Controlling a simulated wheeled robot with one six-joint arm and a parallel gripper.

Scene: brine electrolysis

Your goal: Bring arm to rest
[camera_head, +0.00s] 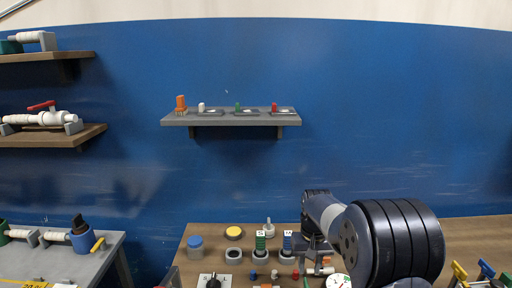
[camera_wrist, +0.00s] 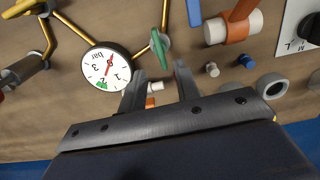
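My arm comes in from the right of the head view, its dark rounded link large in front of the wooden bench. My gripper (camera_wrist: 158,78) shows in the wrist view with its two grey fingers apart and nothing clearly held between them. It hangs over the bench among the fittings. A white and orange piece (camera_wrist: 151,97) shows beyond the gap, apparently on the bench. A pressure gauge (camera_wrist: 105,69) lies left of the fingers, and a green handle (camera_wrist: 161,48) is just ahead of them. In the head view the fingers are small and hard to make out.
A grey wall shelf (camera_head: 230,119) holds small parts. Wooden shelves (camera_head: 85,136) are at the left.

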